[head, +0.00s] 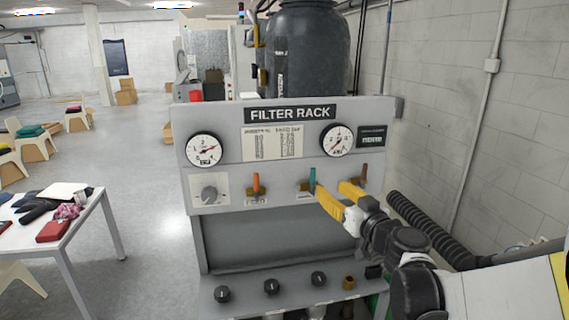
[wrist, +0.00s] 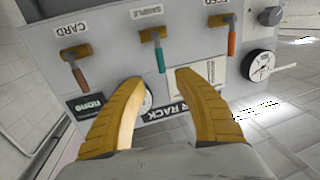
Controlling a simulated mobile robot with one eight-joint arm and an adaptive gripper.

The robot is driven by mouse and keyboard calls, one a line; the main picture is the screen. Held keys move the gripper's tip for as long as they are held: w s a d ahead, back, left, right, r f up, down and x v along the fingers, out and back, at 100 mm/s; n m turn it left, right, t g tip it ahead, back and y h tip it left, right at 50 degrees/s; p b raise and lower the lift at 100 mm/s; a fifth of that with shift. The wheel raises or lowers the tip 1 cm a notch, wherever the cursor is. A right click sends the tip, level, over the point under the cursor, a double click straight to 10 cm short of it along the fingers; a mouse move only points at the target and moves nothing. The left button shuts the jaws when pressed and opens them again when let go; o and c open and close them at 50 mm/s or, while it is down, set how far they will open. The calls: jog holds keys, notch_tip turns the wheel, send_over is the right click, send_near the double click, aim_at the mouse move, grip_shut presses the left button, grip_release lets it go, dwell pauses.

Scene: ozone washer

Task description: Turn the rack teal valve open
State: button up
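The teal valve (head: 312,180) is the middle of three small lever valves on the front of the filter rack (head: 220,120). Its teal handle stands upright from a brass body in the head view. In the wrist view, which is upside down, the teal handle (wrist: 160,60) points down toward the gap between my fingertips. My gripper (head: 331,188) has two yellow fingers spread apart, just in front of the rack and slightly right of the teal handle. In the wrist view my gripper (wrist: 158,77) is open and empty, with no visible contact with the handle.
An orange-handled valve (head: 256,183) is left of the teal one, and a brown-handled valve (head: 364,172) is right, close behind my finger. Two gauges (head: 204,150) (head: 338,140) sit above. Black knobs (head: 271,286) line the lower ledge. A table (head: 88,225) stands left beyond open floor.

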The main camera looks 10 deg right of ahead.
aim_at(315, 176)
jog(key=w, duration=0.3)
jog(key=w+a, duration=0.1)
jog(key=w, duration=0.6)
jog(key=shift+a, duration=0.4)
grip_shut()
